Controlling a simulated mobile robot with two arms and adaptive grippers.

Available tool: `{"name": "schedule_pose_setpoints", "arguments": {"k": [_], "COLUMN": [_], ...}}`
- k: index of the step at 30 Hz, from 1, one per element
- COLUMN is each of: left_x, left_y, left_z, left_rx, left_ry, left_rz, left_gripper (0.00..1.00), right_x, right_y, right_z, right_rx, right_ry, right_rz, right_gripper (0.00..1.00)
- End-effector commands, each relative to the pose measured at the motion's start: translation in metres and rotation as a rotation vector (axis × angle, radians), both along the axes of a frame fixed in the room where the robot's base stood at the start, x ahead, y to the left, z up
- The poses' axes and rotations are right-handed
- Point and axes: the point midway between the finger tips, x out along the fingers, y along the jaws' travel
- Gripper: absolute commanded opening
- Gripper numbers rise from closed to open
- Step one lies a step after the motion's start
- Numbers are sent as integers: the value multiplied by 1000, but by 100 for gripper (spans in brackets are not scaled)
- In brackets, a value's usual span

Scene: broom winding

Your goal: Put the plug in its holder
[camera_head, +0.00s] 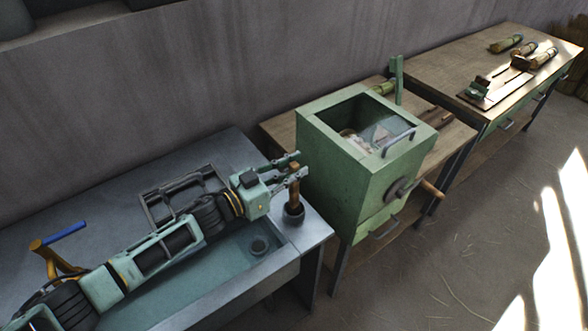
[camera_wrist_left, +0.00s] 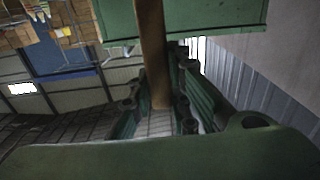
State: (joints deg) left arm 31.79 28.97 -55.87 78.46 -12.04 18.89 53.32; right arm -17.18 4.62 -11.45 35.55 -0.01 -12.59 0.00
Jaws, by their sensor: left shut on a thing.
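The plug (camera_head: 294,190) has a brown wooden handle and stands roughly upright at the right end of the sink counter. A dark round cup-like part (camera_head: 293,213) is around its lower end; I cannot tell whether this is the plug's own base or its holder. My left gripper (camera_head: 296,165) is shut on the handle near its top. The handle also shows in the left wrist view (camera_wrist_left: 152,50), running between the fingers (camera_wrist_left: 160,113). My right gripper is not in view.
The sink basin (camera_head: 210,268) with its drain (camera_head: 259,246) lies below my left arm. A grey rack (camera_head: 160,205) is behind the arm, and a blue-handled tap (camera_head: 62,234) is at left. A green box machine (camera_head: 340,170) with a crank stands close right of the gripper.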

Motion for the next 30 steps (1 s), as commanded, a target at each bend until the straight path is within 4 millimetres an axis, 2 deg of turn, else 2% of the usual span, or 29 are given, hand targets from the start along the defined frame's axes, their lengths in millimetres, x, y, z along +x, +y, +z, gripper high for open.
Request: {"name": "schedule_pose_setpoints", "arguments": {"k": [11, 27, 28, 30], "left_x": [0, 0, 0, 0], "left_y": [0, 0, 0, 0], "left_z": [-1, -12, -11, -11], "left_rx": [-2, -2, -2, -2], "left_ry": [-1, 0, 0, 0], "left_rz": [-1, 0, 0, 0], "left_gripper": [0, 0, 17, 23], "right_x": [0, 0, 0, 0], "right_y": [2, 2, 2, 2], "right_z": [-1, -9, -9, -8], "right_rx": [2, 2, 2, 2], "right_ry": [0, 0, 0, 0], "right_rz": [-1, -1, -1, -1], "right_gripper": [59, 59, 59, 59]}}
